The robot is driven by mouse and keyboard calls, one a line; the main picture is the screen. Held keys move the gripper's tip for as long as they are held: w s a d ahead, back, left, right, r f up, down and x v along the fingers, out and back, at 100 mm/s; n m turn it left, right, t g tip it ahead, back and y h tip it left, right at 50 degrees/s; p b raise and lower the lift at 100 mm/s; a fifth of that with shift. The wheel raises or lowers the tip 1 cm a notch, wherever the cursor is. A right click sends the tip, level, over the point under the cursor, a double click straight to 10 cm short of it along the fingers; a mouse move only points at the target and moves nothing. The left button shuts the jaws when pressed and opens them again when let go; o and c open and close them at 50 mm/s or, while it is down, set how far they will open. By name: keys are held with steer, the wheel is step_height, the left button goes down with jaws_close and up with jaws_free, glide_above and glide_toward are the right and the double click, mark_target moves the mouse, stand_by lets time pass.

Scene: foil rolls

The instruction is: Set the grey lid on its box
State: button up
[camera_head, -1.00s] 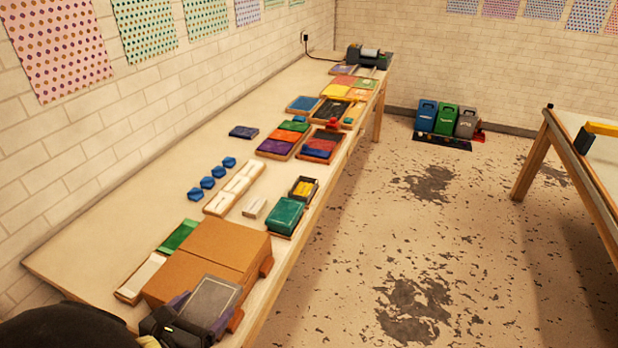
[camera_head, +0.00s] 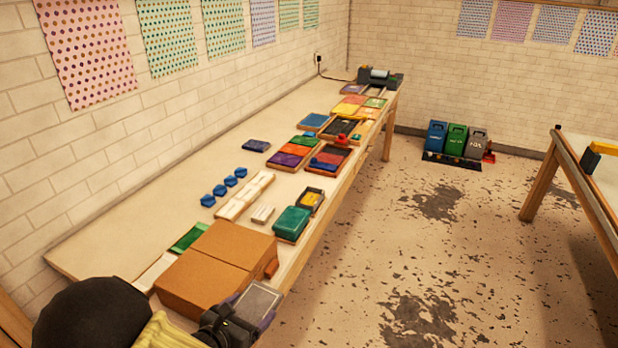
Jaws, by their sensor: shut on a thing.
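My gripper (camera_head: 250,306) is at the bottom of the view, shut on a flat grey lid (camera_head: 261,299) with a pale rim. The lid is held at the near right corner of a brown cardboard box (camera_head: 205,270), by the table's front edge. Purple parts show at the lid's sides; I cannot tell whether they belong to the gripper. I cannot tell which box the grey lid belongs to. The cardboard box is shut and stands on the near end of the long table (camera_head: 130,235).
A green-topped box (camera_head: 291,223), a small black tray (camera_head: 311,200), white blocks (camera_head: 245,196) and blue hexagonal pieces (camera_head: 219,190) lie beyond the cardboard box. Coloured trays (camera_head: 300,150) stand farther along. The table's left strip by the wall is clear.

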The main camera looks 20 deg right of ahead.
steer(key=w+d+f+m+g+h, duration=0.1)
steer(key=w+d+f, duration=0.1)
steer(key=d+f, duration=1.1)
steer(key=shift+w+d+m+g, duration=0.2)
steer(key=shift+d+m+g, duration=0.15)
steer(key=shift+d, duration=0.25)
